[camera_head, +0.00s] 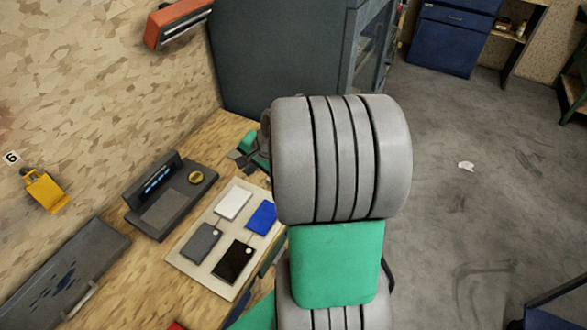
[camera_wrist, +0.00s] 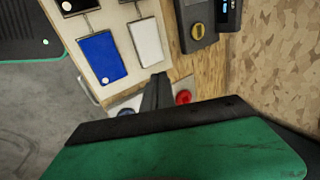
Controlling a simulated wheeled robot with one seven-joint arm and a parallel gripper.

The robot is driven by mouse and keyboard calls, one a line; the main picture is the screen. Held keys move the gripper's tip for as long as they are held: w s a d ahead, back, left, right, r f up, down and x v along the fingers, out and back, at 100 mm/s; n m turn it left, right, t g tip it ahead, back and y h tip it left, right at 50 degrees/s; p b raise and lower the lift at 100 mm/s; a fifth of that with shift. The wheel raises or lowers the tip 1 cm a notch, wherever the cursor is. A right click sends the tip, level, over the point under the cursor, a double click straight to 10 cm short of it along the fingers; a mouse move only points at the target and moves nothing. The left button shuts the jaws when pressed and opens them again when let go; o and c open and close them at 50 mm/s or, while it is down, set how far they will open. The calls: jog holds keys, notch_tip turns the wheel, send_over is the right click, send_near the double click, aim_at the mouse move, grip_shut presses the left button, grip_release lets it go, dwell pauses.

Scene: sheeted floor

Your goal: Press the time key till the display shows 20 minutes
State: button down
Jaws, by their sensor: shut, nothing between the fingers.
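A dark console (camera_head: 165,209) with a lit blue display (camera_head: 157,180) and a round yellow key (camera_head: 196,178) stands on the wooden bench against the wall. The display's figures are too small to read. In the wrist view the console (camera_wrist: 186,14) is at the top right, with its yellow key (camera_wrist: 198,31) and part of the display (camera_wrist: 228,12). My gripper (camera_wrist: 158,80) is shut and empty, its tips over a pale plate (camera_wrist: 133,103) with a red button (camera_wrist: 183,97) and a blue one. In the head view my gripper (camera_head: 236,155) is right of the console, partly hidden by my arm.
A cream board (camera_head: 184,263) with white, blue, grey and black tiles lies in front of the console. A grey case (camera_head: 65,270) is at the left. A yellow item (camera_head: 46,191) and an orange one (camera_head: 172,22) are on the wall. A grey cabinet (camera_head: 270,50) stands behind.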

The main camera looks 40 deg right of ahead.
jog(key=s+d+f+m+t+p, duration=0.1)
jog(key=d+m, duration=0.5)
jog(key=d, duration=0.1)
jog(key=s+d+f+m+t+h+p, duration=0.1)
jog(key=d+m+t, duration=0.1)
jog(key=d+m, duration=0.4)
jog(key=d, duration=0.2)
jog(key=shift+d+f+t+p, duration=0.3)
jog(key=shift+f+p, duration=0.05)
jog(key=shift+p, duration=0.05)
notch_tip(320, 180, down, 8)
jog(key=b, duration=0.6)
jog(key=shift+r+b, duration=0.15)
jog(key=shift+b, duration=0.2)
jog(key=shift+f, duration=0.55)
jog(key=shift+b, duration=0.3)
jog(key=shift+f, duration=0.4)
